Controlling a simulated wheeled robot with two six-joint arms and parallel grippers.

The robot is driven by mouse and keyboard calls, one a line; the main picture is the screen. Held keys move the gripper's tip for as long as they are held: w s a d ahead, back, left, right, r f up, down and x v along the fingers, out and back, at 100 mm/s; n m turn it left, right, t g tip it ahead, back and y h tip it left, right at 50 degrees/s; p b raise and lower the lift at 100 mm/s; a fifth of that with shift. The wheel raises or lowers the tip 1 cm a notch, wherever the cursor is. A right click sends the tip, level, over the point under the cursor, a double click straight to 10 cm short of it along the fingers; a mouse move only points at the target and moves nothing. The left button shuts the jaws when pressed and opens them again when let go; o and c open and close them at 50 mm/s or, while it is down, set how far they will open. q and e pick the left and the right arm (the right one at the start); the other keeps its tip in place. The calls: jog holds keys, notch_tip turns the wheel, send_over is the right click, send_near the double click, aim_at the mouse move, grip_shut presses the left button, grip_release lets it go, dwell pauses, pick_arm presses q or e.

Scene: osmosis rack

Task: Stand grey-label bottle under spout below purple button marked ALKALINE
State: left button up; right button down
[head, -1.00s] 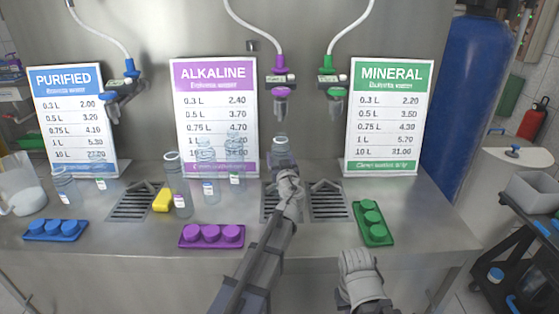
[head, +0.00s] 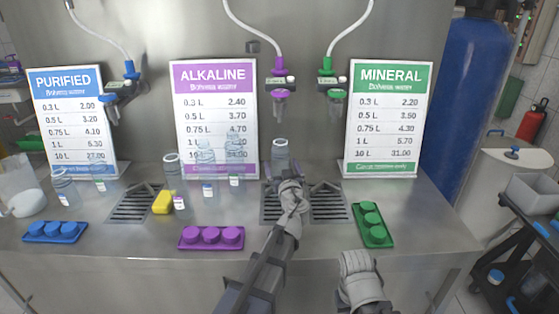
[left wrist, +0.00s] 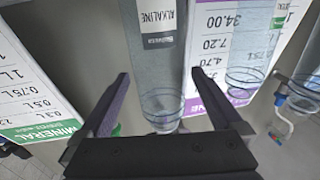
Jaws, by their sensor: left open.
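A clear bottle (head: 280,155) stands upright at the back of the counter, below the purple-topped spout (head: 280,100) right of the ALKALINE sign. In the left wrist view this bottle (left wrist: 162,85) has a white label marked ALKALINE with a grey band. My left gripper (head: 288,183) is open in front of the bottle. In the left wrist view its two fingers (left wrist: 165,95) are spread on either side, with gaps to the bottle. The bottle's base is hidden by my gripper in the head view. My right gripper (head: 360,270) is low in front of the counter, its fingers unclear.
Several other clear bottles (head: 173,175) and a yellow block (head: 163,202) stand to the left. Blue (head: 55,231), purple (head: 211,237) and green (head: 373,222) cap trays lie along the front. Drain grates (head: 330,205) lie under the spouts.

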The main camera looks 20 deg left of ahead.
pick_arm(q)
jog(key=v, duration=0.7)
jog(key=shift+s, duration=0.25)
jog(key=shift+d, duration=0.15)
